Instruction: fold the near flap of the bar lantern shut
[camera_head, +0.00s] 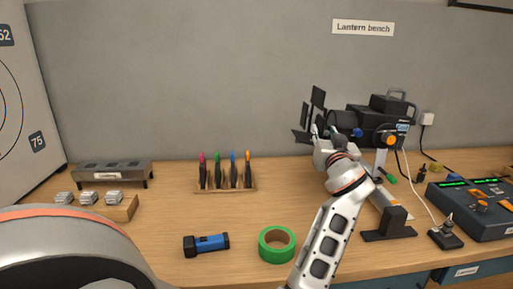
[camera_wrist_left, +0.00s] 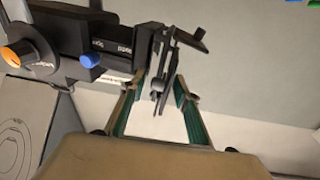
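The black bar lantern (camera_head: 347,122) stands at the right back of the bench, its dark flaps (camera_head: 318,97) spread at its left end. A low flap (camera_head: 300,136) juts out to the left beside my left gripper (camera_head: 318,134). I cannot tell surely which flap is the near one. In the left wrist view the lantern (camera_wrist_left: 112,38) is at upper left. My left gripper (camera_wrist_left: 157,88) is open there, its green-padded fingers apart. A dark flap (camera_wrist_left: 158,85) appears edge-on between the fingers; contact cannot be told. My right gripper is not in view.
Green tape (camera_head: 265,252) and a blue torch (camera_head: 207,244) lie in front. A rack of coloured pens (camera_head: 226,186) stands mid-bench. A fader console (camera_head: 470,225) and a black-footed stand (camera_head: 390,230) are at right.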

